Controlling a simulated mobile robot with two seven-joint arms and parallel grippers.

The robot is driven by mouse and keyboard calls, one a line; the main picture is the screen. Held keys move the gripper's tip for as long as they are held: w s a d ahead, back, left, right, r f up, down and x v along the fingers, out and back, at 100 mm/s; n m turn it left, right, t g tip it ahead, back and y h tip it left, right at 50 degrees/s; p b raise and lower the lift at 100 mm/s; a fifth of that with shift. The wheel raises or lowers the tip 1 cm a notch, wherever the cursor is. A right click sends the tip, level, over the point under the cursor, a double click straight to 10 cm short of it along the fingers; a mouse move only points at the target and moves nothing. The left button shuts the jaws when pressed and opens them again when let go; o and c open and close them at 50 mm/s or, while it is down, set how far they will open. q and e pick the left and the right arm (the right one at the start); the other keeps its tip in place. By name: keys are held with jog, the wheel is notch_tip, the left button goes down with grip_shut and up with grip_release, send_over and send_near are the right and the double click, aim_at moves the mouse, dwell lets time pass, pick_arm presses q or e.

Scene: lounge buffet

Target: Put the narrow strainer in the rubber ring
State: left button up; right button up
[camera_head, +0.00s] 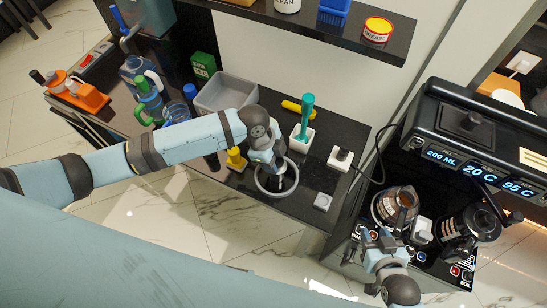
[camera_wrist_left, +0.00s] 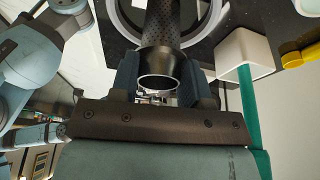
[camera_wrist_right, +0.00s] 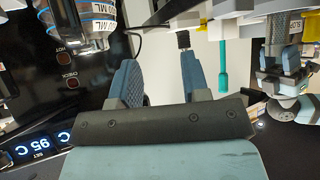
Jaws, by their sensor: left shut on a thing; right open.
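My left gripper (camera_head: 275,167) is shut on the narrow strainer, a dark perforated tube with a shiny metal rim, seen in the left wrist view (camera_wrist_left: 172,30). In the head view the gripper and arm hide most of it. The rubber ring (camera_head: 260,190), pale grey and round, lies on the dark counter below this gripper. In the left wrist view the strainer's far end overlaps the opening of the ring (camera_wrist_left: 212,25); I cannot tell whether it is inside or above. My right gripper (camera_head: 384,249) is open and empty, by the coffee machine; its fingers show in the right wrist view (camera_wrist_right: 160,80).
A white holder (camera_head: 301,139) with a teal-handled tool stands behind the ring. A yellow object (camera_head: 236,160) stands to its left, and a grey bin (camera_head: 225,93) behind that. A white switch block (camera_head: 340,158) is to the right. The coffee machine (camera_head: 470,130) and glass jug (camera_head: 393,207) are further right.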

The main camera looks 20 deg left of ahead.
pick_arm(q)
jog(key=o, duration=1.2)
jog(key=v, duration=1.2)
jog(key=s+d+f+n+t+h, duration=0.35)
jog(key=d+f+n+t, duration=0.2)
jog(key=f+n, duration=0.25)
jog(key=s+a+f+n+t+y, duration=0.1)
jog(key=s+a+f+n+t, duration=0.1)
jog(key=s+a, duration=0.1)
jog(key=s+a+f+n+t+y, duration=0.1)
jog(key=s+a+f+n+t, duration=0.1)
jog(key=s+a+n, duration=0.1)
jog(key=s+a+f+n+t+y, duration=0.2)
jog(key=s+a+f+n, duration=0.1)
jog(key=a, duration=0.2)
jog(key=shift+s+b, duration=0.35)
jog(key=shift+f, duration=0.1)
